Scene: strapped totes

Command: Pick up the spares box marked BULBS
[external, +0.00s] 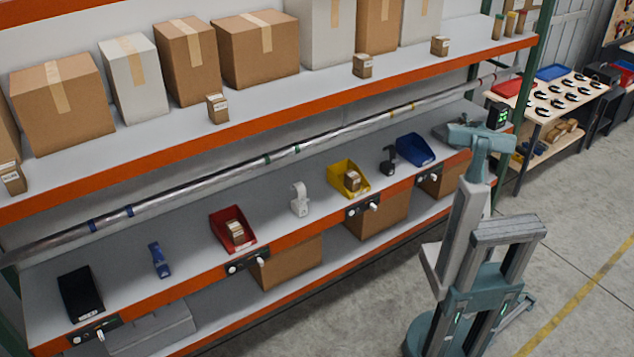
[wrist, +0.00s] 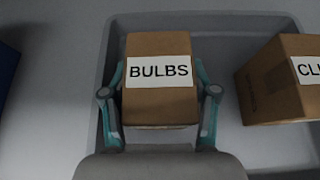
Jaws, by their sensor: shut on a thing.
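The brown spares box marked BULBS (wrist: 160,105) sits in the middle of the wrist view, its white label facing the camera. My gripper (wrist: 160,76) has one teal finger on each side of it and is shut on it. The box is inside or just above a grey tote (wrist: 230,30); I cannot tell if it is clear of the tote floor. In the external view my arm reaches to the right end of the lower shelf, and the gripper and box cannot be made out there.
A second brown box (wrist: 270,95), its label starting "CL", is right of the held box in the tote. A blue object (wrist: 7,62) shows at the left edge. Yellow (external: 361,190), red (external: 246,247) and black (external: 80,292) bins stand along the lower shelf. The upper shelf (external: 300,95) overhangs it.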

